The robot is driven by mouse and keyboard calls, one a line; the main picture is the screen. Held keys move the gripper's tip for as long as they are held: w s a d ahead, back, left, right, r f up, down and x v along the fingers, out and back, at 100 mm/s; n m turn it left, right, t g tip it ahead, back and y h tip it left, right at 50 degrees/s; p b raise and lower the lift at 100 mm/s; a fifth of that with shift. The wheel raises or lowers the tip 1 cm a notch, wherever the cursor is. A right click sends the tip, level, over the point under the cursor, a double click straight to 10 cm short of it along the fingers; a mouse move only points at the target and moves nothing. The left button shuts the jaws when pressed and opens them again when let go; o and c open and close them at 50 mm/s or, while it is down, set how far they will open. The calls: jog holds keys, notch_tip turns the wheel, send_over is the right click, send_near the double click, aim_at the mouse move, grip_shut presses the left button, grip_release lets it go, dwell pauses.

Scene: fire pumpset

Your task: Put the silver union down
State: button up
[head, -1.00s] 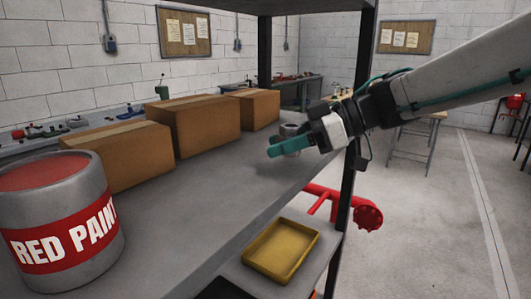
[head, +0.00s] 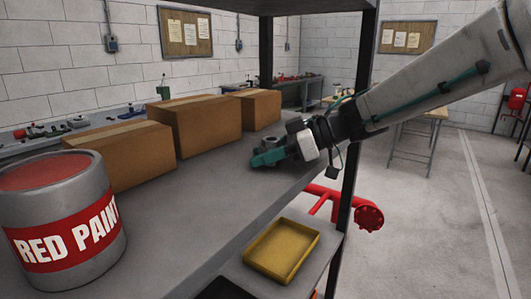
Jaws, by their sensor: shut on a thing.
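The silver union (head: 269,143) is a small grey ring-like piece at the far part of the grey shelf. It shows just behind the teal fingers of my gripper (head: 264,157), which partly hide it. My gripper is shut on it, low over the shelf surface (head: 200,215). I cannot tell whether the union touches the shelf.
Several cardboard boxes (head: 205,124) line the back of the shelf. A red paint can (head: 62,225) stands at the near left. A black post (head: 358,120) rises close to my arm. A yellow tray (head: 282,251) sits on a lower level. The shelf's middle is clear.

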jog(key=shift+f, duration=0.15)
jog(key=o, duration=1.2)
